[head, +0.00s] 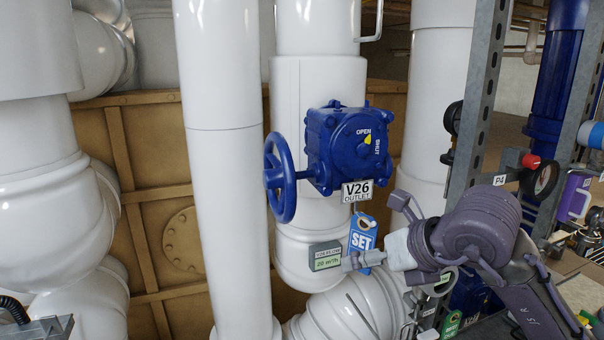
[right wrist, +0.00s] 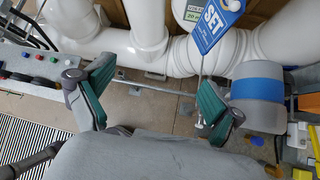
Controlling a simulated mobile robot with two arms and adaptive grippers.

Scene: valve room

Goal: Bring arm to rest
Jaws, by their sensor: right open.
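My right arm comes in from the right in the head view. Its gripper (head: 378,236) is in front of the pipes, below the blue valve V26 (head: 340,145). In the right wrist view the gripper (right wrist: 155,100) is open, its two teal-padded fingers wide apart, with nothing between them. A blue SET tag (head: 362,238) hangs under the valve, close to one finger. The tag also shows in the right wrist view (right wrist: 217,22), above the right-hand finger; I cannot tell whether they touch. My left gripper is not in view.
The valve's handwheel (head: 280,178) sticks out to the left. A small display box (head: 326,257) sits beside the tag. White pipes (head: 222,130) stand behind. A button panel (right wrist: 45,70) is at the left in the wrist view.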

